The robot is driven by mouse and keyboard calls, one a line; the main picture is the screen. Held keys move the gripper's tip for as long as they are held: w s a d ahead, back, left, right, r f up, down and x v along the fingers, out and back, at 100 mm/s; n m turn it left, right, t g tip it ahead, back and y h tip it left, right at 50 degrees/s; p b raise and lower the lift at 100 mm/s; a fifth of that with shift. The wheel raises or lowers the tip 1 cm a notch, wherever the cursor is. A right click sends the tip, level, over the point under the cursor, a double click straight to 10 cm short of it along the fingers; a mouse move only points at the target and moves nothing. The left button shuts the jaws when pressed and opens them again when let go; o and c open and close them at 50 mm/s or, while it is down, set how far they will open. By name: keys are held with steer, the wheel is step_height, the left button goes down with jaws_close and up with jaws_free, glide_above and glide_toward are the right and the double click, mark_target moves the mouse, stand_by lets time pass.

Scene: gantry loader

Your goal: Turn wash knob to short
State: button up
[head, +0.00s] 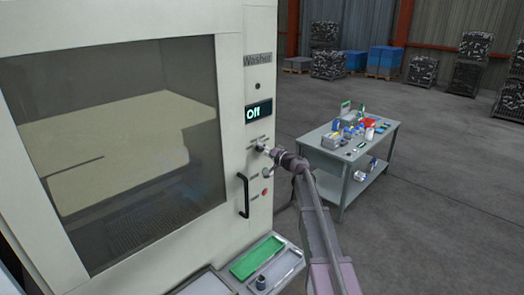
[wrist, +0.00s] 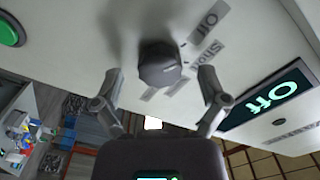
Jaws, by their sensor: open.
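The wash knob (wrist: 160,65) is a dark grey knob on the washer's pale panel, between the fingers of my gripper (wrist: 160,76) in the wrist view. The fingers are open, one on each side, with a visible gap to the knob. Labels reading "Off" (wrist: 208,20) and "Short" (wrist: 205,53) stand beside the knob, with a further label partly hidden by it. Which label the knob points to is hard to tell. The washer's display (head: 258,111) reads "Off". In the head view my gripper (head: 266,149) is at the panel just below the display and largely covers the knob.
A black door handle (head: 243,195) and a red button (head: 265,192) are below the knob. A green button (wrist: 8,30) shows in the wrist view. A green tray (head: 256,258) lies at the washer's front. A cluttered grey table (head: 345,155) stands to the right, with open floor beyond.

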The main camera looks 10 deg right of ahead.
steer(key=shift+w+a, duration=0.15)
steer(key=shift+w, duration=0.05)
steer(key=shift+c, duration=0.2)
steer(key=c, duration=1.1)
steer(key=shift+m, duration=0.3)
steer(key=m, duration=0.8)
steer(key=shift+r, duration=0.1)
